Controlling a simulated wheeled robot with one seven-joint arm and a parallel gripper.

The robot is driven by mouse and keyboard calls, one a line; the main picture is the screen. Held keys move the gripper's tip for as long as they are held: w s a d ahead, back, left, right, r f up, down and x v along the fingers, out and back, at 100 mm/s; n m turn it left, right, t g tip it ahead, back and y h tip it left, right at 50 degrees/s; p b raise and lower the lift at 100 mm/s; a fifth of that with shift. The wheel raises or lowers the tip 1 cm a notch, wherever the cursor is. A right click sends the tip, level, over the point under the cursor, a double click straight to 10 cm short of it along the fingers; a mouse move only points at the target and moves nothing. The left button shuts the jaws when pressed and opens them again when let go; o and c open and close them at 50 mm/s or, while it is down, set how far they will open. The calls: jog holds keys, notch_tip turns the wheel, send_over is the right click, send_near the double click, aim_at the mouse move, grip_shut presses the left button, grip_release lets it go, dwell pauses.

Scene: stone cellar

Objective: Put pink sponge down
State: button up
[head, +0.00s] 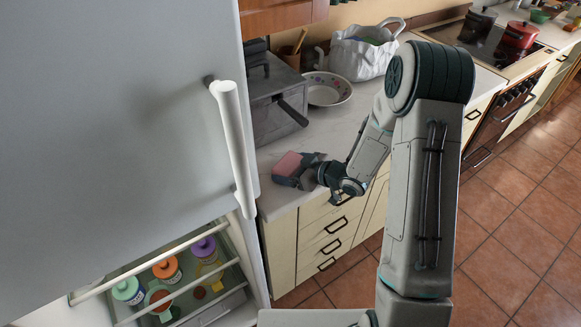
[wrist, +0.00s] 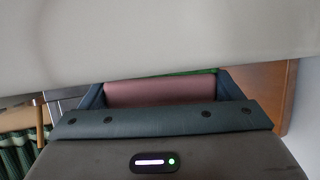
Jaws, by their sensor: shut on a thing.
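The pink sponge (head: 287,163) is at the near left end of the pale countertop (head: 318,135) in the head view. My gripper (head: 291,172) is shut on it, with the arm reaching in from the right. I cannot tell whether the sponge touches the countertop or is just above it. In the wrist view, the pink sponge (wrist: 160,92) shows as a band between the two dark fingers of my gripper (wrist: 163,84). Its lower part is hidden behind the gripper body, and a pale surface covers its upper side.
A grey appliance (head: 272,100) stands just behind the sponge. A patterned bowl (head: 327,89) and a white bag (head: 362,52) stand farther back. The fridge door handle (head: 235,145) is close on the left. Lidded jars (head: 167,269) stand low in the fridge. Countertop right of the bowl is bare.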

jog(key=o, duration=1)
jog(key=shift+o, duration=0.2)
jog(key=shift+r, duration=0.1)
jog(key=shift+r+p, duration=0.25)
jog(key=shift+p, duration=0.05)
jog(key=s+d+r+m+t+h, duration=0.1)
jog(key=s+d+r+m+h, duration=0.25)
jog(key=d+r+h, duration=0.4)
jog(key=s+d+r+m+t+h, duration=0.1)
jog(key=s+d+r+m+h, duration=0.3)
jog(key=d+r, duration=0.65)
jog(key=s+a+r+m+g, duration=0.1)
jog(key=s+m+g, duration=0.1)
jog(key=s, duration=0.7)
jog(key=s+a+m+g, duration=0.1)
jog(key=s+g, duration=0.3)
jog(key=s, duration=0.5)
jog(key=shift+s+a+r+m+b, duration=0.25)
jog(key=shift+a+r+m+b, duration=0.1)
jog(key=shift+r+m, duration=0.1)
